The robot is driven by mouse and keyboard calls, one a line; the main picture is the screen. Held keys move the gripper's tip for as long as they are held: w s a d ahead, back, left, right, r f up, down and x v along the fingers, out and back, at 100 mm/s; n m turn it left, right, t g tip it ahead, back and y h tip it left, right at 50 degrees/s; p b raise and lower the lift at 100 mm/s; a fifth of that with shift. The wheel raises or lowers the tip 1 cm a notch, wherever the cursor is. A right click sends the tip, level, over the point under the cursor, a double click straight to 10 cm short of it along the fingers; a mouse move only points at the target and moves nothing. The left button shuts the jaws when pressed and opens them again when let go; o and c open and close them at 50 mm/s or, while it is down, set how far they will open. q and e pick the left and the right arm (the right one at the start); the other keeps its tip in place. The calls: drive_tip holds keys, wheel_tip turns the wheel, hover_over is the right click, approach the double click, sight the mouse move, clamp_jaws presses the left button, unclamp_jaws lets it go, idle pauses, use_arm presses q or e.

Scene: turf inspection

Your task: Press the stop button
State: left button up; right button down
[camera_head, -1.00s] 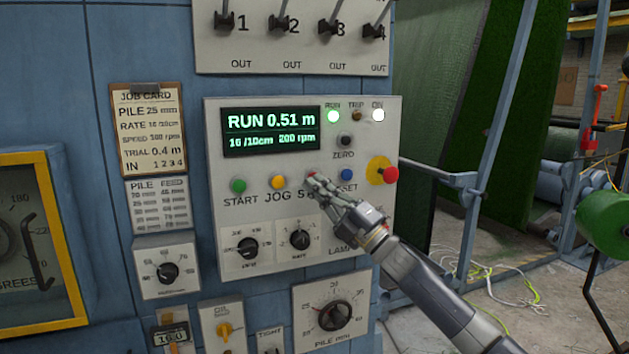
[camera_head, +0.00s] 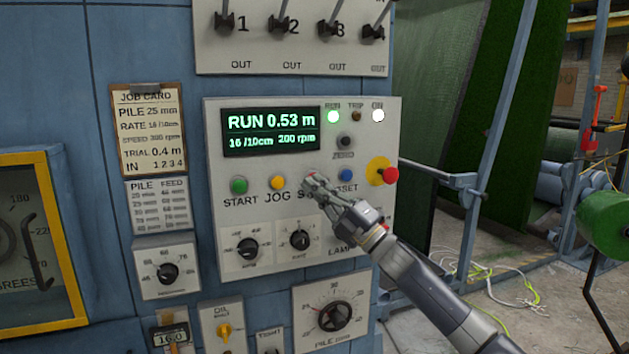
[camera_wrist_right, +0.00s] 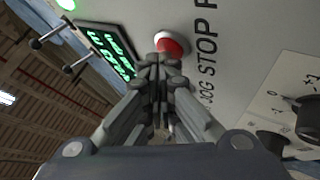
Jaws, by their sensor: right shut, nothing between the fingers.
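The red stop button (camera_wrist_right: 170,46) shows in the right wrist view above the STOP lettering, on the pale control panel (camera_head: 225,210). In the head view my right gripper (camera_head: 313,184) covers most of the button and part of its label. The gripper is shut and empty. Its fingertips (camera_wrist_right: 157,64) are at the button's edge in the wrist view; I cannot tell whether they touch it. The panel display (camera_head: 271,131) reads RUN 0.53 m, 16/10cm, 200 rpm, and the green RUN lamp (camera_head: 333,117) is lit. My left gripper is not in view.
A green START button (camera_head: 239,186), a yellow JOG button (camera_head: 277,183) and a blue reset button (camera_head: 346,175) sit in the same row. A red mushroom button on a yellow plate (camera_head: 376,172) is at the right. Knobs lie below, toggle levers above.

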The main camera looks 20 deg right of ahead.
drive_tip(key=shift+w, duration=0.2)
idle(0.4)
drive_tip(key=shift+s, duration=0.95)
drive_tip(key=s+b, duration=0.1)
drive_tip(key=s, duration=0.4)
idle(0.6)
